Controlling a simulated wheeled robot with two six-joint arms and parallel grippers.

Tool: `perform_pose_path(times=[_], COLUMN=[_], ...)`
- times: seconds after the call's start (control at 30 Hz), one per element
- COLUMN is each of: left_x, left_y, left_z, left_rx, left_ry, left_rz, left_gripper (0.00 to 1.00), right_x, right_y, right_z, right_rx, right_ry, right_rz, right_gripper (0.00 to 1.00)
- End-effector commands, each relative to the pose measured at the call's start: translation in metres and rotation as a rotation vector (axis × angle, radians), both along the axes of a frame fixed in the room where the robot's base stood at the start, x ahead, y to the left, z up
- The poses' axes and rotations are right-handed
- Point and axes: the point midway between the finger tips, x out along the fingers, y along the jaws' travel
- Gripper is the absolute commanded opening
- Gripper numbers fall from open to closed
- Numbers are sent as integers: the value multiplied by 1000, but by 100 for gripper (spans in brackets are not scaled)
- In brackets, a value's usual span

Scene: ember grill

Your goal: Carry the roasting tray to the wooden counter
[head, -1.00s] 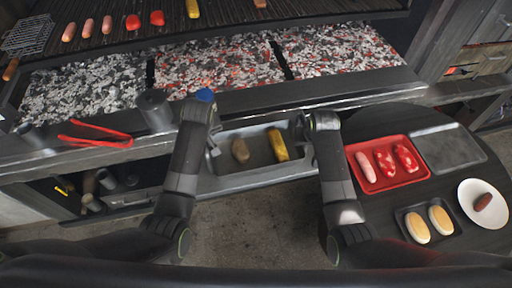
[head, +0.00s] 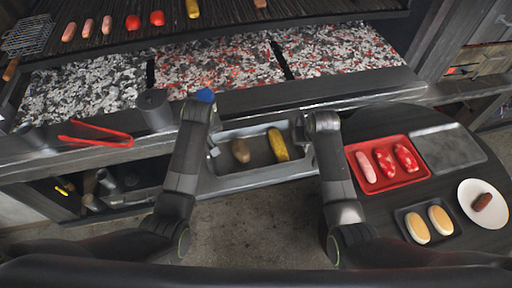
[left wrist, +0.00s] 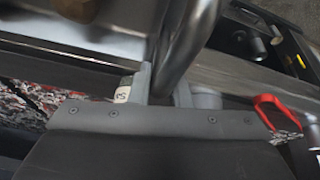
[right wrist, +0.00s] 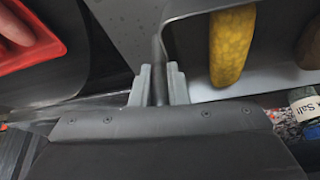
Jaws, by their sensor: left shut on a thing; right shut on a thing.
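The grey metal roasting tray (head: 258,180) is held between my two arms in front of the grill. A brown potato (head: 240,151) and a yellow corn cob (head: 278,145) lie in it. My left gripper (head: 213,147) is at the tray's left end; in the left wrist view its fingers (left wrist: 160,85) are shut on a metal handle. My right gripper (head: 303,130) is at the right end; in the right wrist view its fingers (right wrist: 158,85) are shut on the other handle, with the corn (right wrist: 232,45) close by. I cannot make out the wooden counter for certain.
Red tongs (head: 95,135) lie on the grill ledge. The floor below is clear.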

Motion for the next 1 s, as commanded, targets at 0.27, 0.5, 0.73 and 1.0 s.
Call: perform_pose_path(times=[0.27,0.5,0.73,1.0], left_x=[1,1,1,1], left_y=[0,0,0,0], left_z=[14,33,49,52], left_rx=[1,0,0,0], left_ry=[-4,-5,-5,-5], left_rz=[3,3,3,3], left_gripper=[0,0,0,0], right_x=[0,0,0,0], right_y=[0,1,1,1], right_z=[13,32,48,50], right_rx=[0,1,2,3], right_ry=[0,0,0,1], right_rz=[-1,-1,0,0], right_gripper=[0,0,0,0])
